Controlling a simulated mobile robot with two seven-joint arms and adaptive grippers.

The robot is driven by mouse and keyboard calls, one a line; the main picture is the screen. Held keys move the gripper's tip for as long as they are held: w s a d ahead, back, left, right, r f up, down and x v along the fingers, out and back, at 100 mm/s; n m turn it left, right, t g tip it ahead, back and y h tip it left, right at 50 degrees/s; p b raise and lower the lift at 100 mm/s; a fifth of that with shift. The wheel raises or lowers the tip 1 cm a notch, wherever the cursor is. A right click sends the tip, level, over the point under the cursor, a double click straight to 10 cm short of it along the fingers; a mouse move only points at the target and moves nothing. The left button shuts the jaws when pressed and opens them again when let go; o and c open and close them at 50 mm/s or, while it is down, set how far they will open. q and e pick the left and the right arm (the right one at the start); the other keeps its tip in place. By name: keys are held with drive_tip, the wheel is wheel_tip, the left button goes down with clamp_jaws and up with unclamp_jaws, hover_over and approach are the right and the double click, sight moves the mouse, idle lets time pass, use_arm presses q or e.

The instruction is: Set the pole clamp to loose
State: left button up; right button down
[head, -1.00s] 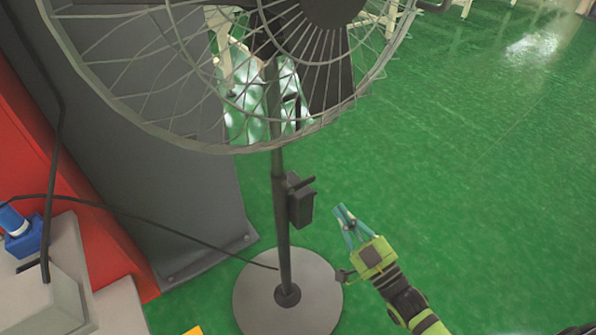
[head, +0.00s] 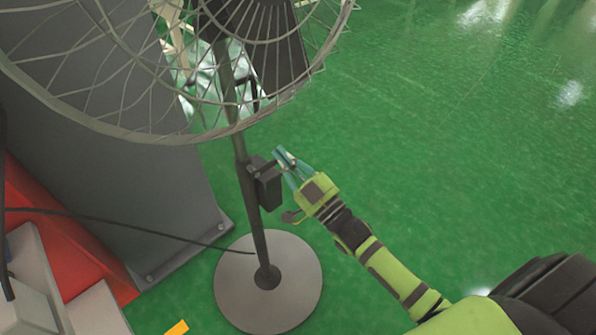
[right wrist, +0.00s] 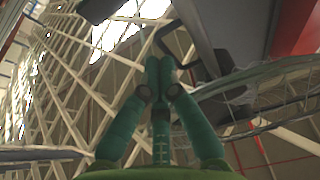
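The pole clamp (head: 268,190) is a dark box on the pole (head: 247,190) of a standing fan. Its short dark lever (head: 264,167) sticks out to the right near the top. My right gripper (head: 286,158) is just right of the clamp, its teal fingertips close to the lever's end. I cannot tell whether they touch it. In the right wrist view the fingertips (right wrist: 159,66) are together, with nothing clearly seen between them. My left gripper is not in view.
The fan's wire guard (head: 150,130) hangs above the clamp. Its round base (head: 290,295) stands on the green floor. A grey panel (head: 140,190) and a red block (head: 70,250) are at the left, with a cable (head: 120,218) crossing. The floor at right is open.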

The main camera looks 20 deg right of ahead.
sight(266, 167)
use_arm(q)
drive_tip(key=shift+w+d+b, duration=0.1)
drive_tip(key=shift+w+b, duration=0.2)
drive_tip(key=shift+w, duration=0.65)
use_arm(e)
drive_tip(key=w+f, duration=0.2)
drive_tip(key=f, duration=0.1)
drive_tip(key=shift+w+a+f, duration=0.1)
drive_tip(key=shift+a+f, duration=0.05)
drive_tip(key=shift+a, duration=0.25)
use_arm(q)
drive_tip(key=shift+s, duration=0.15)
use_arm(e)
drive_tip(key=shift+f+m, duration=0.1)
drive_tip(key=shift+m, duration=0.3)
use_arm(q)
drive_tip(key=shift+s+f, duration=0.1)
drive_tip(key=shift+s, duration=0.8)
use_arm(e)
drive_tip(key=shift+d+f+m+h, duration=0.1)
drive_tip(key=shift+f+m+h, duration=0.1)
drive_tip(key=shift+m+h, duration=0.4)
